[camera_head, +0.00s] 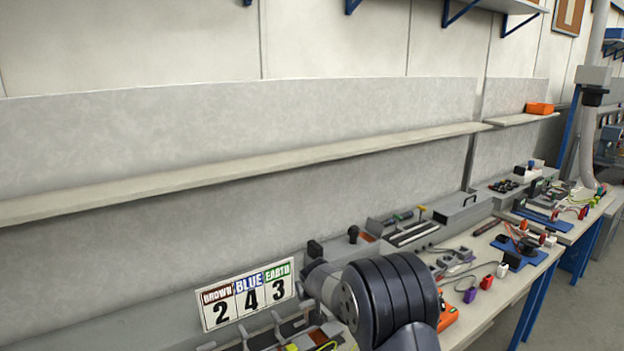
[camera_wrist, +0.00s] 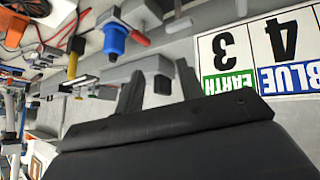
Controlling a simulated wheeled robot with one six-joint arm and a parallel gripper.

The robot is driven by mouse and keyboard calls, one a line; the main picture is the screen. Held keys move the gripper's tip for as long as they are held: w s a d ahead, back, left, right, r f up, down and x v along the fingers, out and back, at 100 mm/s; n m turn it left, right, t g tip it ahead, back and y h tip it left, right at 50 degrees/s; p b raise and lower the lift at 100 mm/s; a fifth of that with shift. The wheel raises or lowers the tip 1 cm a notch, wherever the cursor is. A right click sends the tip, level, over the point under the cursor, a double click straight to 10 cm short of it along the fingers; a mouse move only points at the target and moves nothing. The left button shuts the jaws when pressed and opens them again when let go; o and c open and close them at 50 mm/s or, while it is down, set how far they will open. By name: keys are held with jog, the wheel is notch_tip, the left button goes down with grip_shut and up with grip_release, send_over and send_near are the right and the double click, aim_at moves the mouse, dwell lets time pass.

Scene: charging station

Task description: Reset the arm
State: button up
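My gripper (camera_wrist: 158,82) shows in the wrist view with its two dark fingers apart, and nothing is held between them. A grey block on the bench lies beyond the fingertips. In the head view my dark ribbed arm joint (camera_head: 392,300) stands at the lower middle, over the front of the bench. My fingers cannot be made out in the head view.
A sign reading BROWN 2, BLUE 4, EARTH 3 (camera_head: 247,295) stands left of my arm; it appears upside down in the wrist view (camera_wrist: 262,52). A blue connector (camera_wrist: 115,40) is near the fingers. Tools and cables crowd the bench (camera_head: 488,300) to the right. A long shelf (camera_head: 240,160) runs along the wall.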

jog(key=w+a+r+n+t+y+b, duration=0.1)
jog(key=w+a+r+n+t+y, duration=0.1)
jog(key=w, duration=0.4)
jog(key=shift+w+a+r+n+t+y, duration=0.2)
jog(key=shift+w+r+n+t+y, duration=0.15)
jog(key=shift+r+n+t+y, duration=0.55)
jog(key=shift+f+m, duration=0.2)
jog(key=shift+m, duration=0.1)
